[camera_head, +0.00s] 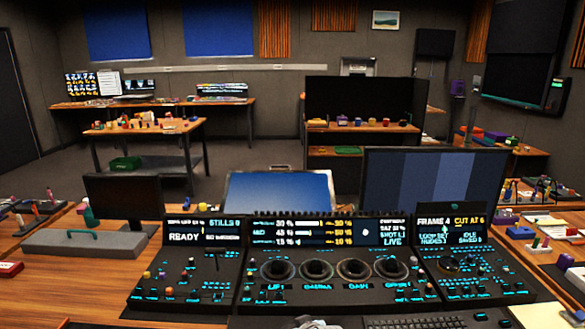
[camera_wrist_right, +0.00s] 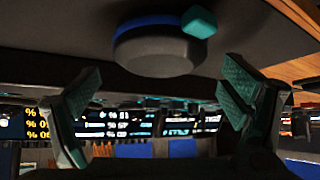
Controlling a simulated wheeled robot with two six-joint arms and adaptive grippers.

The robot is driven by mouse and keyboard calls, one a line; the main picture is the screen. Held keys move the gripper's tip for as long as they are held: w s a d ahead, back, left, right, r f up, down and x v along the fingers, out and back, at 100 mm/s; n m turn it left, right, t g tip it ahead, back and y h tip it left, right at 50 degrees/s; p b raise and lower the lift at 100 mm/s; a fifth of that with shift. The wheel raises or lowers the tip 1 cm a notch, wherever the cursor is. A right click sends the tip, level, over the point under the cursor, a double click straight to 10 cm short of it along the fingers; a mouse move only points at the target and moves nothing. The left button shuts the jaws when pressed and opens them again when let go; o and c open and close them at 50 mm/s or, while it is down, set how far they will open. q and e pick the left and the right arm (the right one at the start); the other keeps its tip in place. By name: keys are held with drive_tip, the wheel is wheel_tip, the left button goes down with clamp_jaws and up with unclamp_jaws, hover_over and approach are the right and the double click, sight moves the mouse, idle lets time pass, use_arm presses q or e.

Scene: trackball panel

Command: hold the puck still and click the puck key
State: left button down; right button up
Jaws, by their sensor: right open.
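The puck (camera_wrist_right: 158,52) shows at the top middle of the right wrist view as a dark grey round body with a blue ring. A teal key (camera_wrist_right: 198,22) sits at its rim on the right side. The puck rests against a dark surface, and the picture appears upside down. My right gripper (camera_wrist_right: 158,98) is open, with teal-padded fingers spread wide to either side. Its space between the fingers is empty, and the puck lies beyond them, apart from both. I cannot make out the puck in the head view. My left gripper is not in view.
The console panel (camera_head: 320,292) with dials and lit screens fills the front of the desk in the head view. A keyboard (camera_head: 415,322) lies at its front edge. A grey pale shape (camera_head: 318,322) is cut off at the bottom. Monitors stand behind.

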wheel_tip(320, 180, up, 17)
drive_tip(key=p, duration=1.4)
drive_tip(key=shift+r, duration=0.15)
drive_tip(key=shift+w, duration=0.1)
drive_tip(key=shift+o, duration=0.4)
drive_tip(key=shift+o, duration=0.6)
